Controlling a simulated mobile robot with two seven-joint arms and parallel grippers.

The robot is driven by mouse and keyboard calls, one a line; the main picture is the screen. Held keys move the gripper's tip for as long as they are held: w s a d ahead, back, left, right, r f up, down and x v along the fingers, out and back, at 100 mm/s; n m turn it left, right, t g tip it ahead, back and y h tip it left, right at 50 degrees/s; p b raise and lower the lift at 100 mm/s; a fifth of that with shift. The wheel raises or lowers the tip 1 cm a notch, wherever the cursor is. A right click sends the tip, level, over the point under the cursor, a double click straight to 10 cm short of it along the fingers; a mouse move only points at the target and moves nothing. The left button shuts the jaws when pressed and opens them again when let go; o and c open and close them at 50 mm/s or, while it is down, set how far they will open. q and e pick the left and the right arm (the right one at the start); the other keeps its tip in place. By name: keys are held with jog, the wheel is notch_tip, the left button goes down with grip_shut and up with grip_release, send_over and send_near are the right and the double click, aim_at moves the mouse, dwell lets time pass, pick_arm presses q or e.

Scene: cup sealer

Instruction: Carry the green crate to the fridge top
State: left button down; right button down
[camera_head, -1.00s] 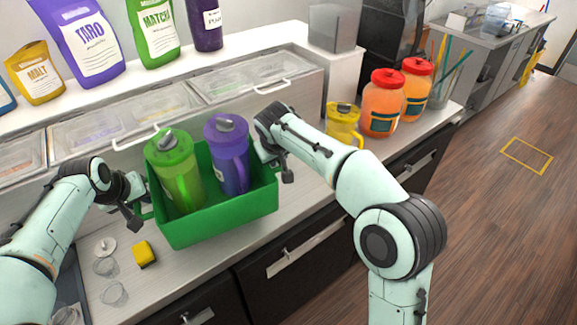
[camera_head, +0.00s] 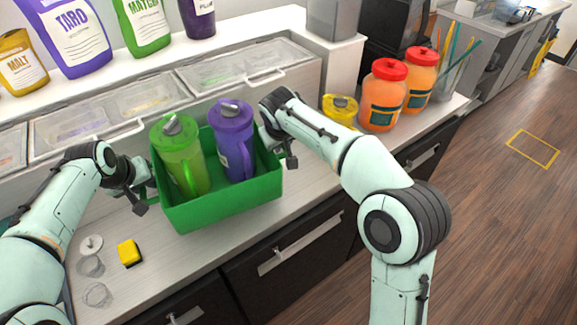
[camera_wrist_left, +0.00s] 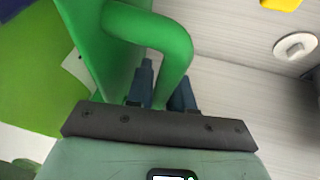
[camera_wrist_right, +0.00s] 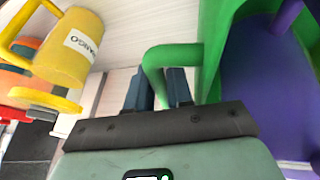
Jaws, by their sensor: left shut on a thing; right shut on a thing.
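The green crate (camera_head: 225,208) is held between my two arms over the counter in the head view. A green pitcher (camera_head: 179,157) and a purple pitcher (camera_head: 232,141) stand inside it. My left gripper (camera_head: 146,192) is shut on the crate's left handle, and the green loop handle (camera_wrist_left: 160,38) runs between its fingers in the left wrist view. My right gripper (camera_head: 283,150) is at the crate's right end. In the right wrist view its fingers (camera_wrist_right: 158,90) are shut on the other green handle (camera_wrist_right: 165,57). The fridge top cannot be made out.
A yellow sponge (camera_head: 130,253), a white lid (camera_head: 91,244) and clear cups (camera_head: 97,295) lie on the counter at left. A yellow pitcher (camera_head: 341,110) and orange jars (camera_head: 384,98) stand at right. Lidded bins (camera_head: 232,74) line the back. Wooden floor (camera_head: 500,220) is open at right.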

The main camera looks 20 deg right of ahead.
pick_arm(q)
jog(key=shift+r, duration=0.25)
pick_arm(e)
jog(key=shift+r, duration=0.25)
pick_arm(q)
jog(key=shift+f, duration=0.1)
pick_arm(e)
jog(key=shift+f, duration=0.1)
